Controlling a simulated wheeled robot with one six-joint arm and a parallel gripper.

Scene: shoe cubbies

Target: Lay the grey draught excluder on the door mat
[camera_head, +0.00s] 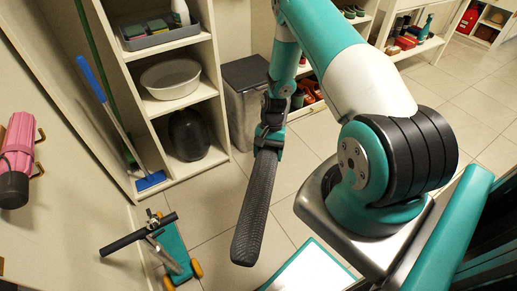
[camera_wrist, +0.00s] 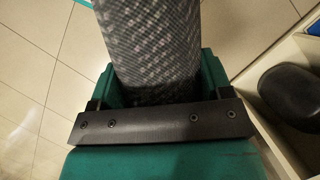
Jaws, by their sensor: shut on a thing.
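The grey draught excluder (camera_head: 254,208) is a long dark patterned roll. My gripper (camera_head: 268,142) is shut on it near its upper end, and it hangs down, slightly tilted, in front of the tiled floor. In the wrist view the draught excluder (camera_wrist: 150,45) runs up and out of the top edge from between the jaws of my gripper (camera_wrist: 152,92). The gripped end is hidden by the jaws. I cannot make out the door mat in either view.
A shelf unit (camera_head: 207,105) with a grey basin (camera_head: 170,78) and a dark rounded object (camera_head: 188,134) stands at left. A grey bin (camera_head: 245,95) is beside it. A teal scooter (camera_head: 172,248) stands at lower left. Tiled floor is open between them and at right.

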